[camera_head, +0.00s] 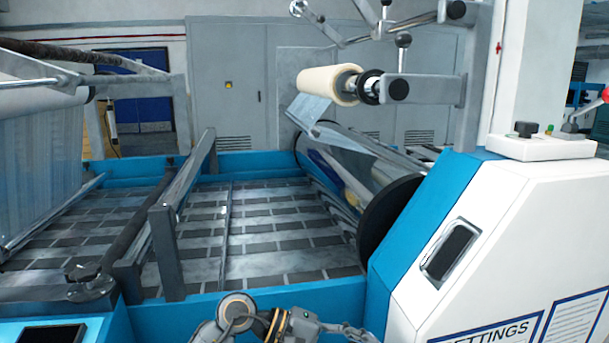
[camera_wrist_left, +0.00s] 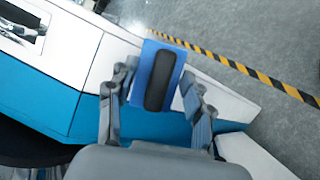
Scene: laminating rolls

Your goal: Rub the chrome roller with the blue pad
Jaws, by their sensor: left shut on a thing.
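The chrome roller (camera_head: 345,155) is a large shiny cylinder set at a slant in the laminating machine, right of centre in the head view. A black disc (camera_head: 390,215) is at its near end. In the left wrist view my left gripper (camera_wrist_left: 157,88) is shut on the blue pad (camera_wrist_left: 142,67), which has a black grip on its back. The pad sits between the two fingers, over the machine's white and blue side casing. The pad does not show in the head view, so its distance from the roller cannot be told. My right gripper is not in view.
A cream roll (camera_head: 328,84) on a bracket is above the chrome roller. The white and blue machine housing (camera_head: 500,215) fills the right side. A slatted bed (camera_head: 260,235) lies left of the roller. Yellow-black floor tape (camera_wrist_left: 235,65) crosses open floor in the wrist view.

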